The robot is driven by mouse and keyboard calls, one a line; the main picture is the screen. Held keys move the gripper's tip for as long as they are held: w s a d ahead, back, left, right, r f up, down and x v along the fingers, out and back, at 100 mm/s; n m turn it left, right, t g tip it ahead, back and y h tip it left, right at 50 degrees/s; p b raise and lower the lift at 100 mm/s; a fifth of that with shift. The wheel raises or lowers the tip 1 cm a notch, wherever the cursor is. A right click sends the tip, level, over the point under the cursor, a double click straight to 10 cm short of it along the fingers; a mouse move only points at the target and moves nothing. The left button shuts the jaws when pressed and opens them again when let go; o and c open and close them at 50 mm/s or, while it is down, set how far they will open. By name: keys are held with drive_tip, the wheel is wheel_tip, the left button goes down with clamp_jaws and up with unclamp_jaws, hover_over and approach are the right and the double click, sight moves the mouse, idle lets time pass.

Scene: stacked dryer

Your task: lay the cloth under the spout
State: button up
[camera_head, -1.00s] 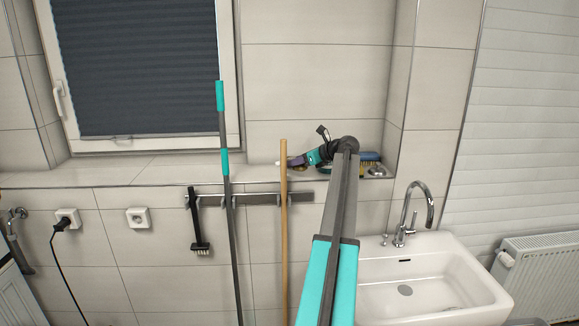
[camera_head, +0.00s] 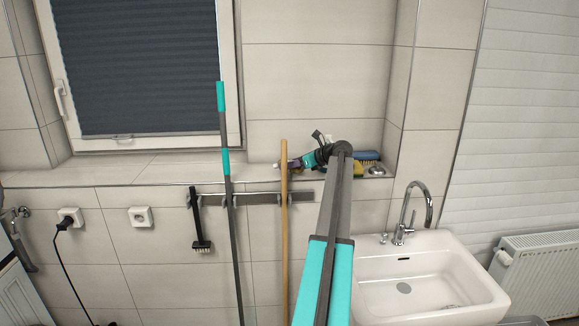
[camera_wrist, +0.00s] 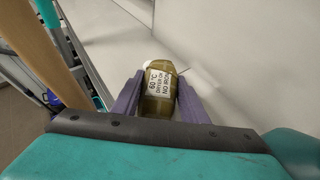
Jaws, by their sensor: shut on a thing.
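My gripper (camera_wrist: 160,86) has purple fingers, shut on an olive-yellow cloth (camera_wrist: 157,105) with a white care label reading "60 °C" and "NO IRON". In the head view my gripper (camera_head: 293,165) is small, at the tiled ledge, pointing left near the wooden pole; the cloth is hard to make out there. The spout (camera_head: 421,193) is a curved chrome tap over the white sink (camera_head: 436,262), right of and nearer than my gripper. The sink's left rim is partly behind my arm.
A blue brush (camera_head: 367,155), a yellow item (camera_head: 358,171) and a small metal dish (camera_head: 377,170) sit on the ledge behind my arm. A wooden pole (camera_head: 284,235) and a teal-and-grey pole (camera_head: 229,200) stand at the wall rack. A radiator (camera_head: 541,275) is at right.

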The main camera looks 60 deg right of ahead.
drive_tip(key=shift+f, duration=0.5)
drive_tip(key=shift+f, duration=0.15)
drive_tip(key=o, duration=1.1)
drive_tip(key=b+v, duration=0.3)
drive_tip(key=v, duration=0.9)
